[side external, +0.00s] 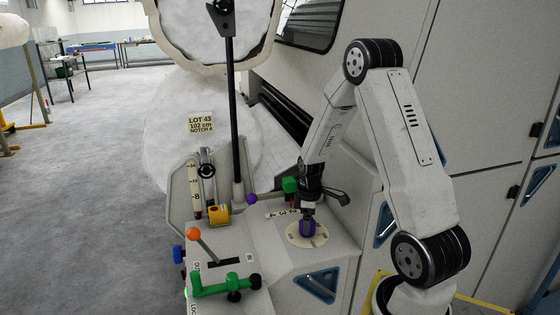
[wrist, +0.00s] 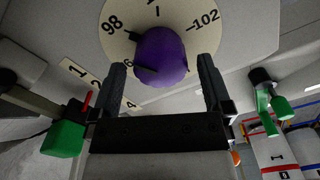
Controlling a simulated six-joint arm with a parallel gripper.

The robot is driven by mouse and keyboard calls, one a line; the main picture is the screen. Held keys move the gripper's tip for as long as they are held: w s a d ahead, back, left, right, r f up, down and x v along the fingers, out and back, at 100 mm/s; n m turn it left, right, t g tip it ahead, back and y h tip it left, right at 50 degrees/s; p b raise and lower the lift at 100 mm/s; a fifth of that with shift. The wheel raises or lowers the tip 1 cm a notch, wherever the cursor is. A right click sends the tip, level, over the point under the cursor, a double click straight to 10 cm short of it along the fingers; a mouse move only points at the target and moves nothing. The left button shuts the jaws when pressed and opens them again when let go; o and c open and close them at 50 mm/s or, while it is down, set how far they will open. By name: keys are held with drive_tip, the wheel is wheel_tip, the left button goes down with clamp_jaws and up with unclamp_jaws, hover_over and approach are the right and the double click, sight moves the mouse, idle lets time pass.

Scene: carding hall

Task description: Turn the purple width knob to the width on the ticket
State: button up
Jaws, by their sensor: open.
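The purple width knob (side external: 307,228) stands on a pale round dial (side external: 325,238) on top of the grey console. In the wrist view the knob (wrist: 162,55) sits on the dial plate (wrist: 120,12), where 98 and 102 are readable and another number is partly hidden. A dark line on the knob points to the lower left, towards the partly hidden number. My gripper (side external: 308,212) is over the knob, pointing down. Its open fingers (wrist: 162,72) are on either side of the knob; whether they touch it is unclear. The ticket (side external: 201,123) reads LOT 43, 102 cm, with a notch line below.
A green block handle (side external: 290,185) stands close beside my gripper, by a numbered strip (side external: 281,213). A purple ball (side external: 251,198), a tall black lever (side external: 233,110), an orange-ball lever (side external: 193,233), a yellow block (side external: 217,214) and a green handle (side external: 225,286) are also on the console.

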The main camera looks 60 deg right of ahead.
drive_tip(key=shift+f, duration=0.8)
drive_tip(key=shift+c, duration=0.2)
drive_tip(key=c, duration=1.1)
drive_tip(key=shift+c, duration=0.2)
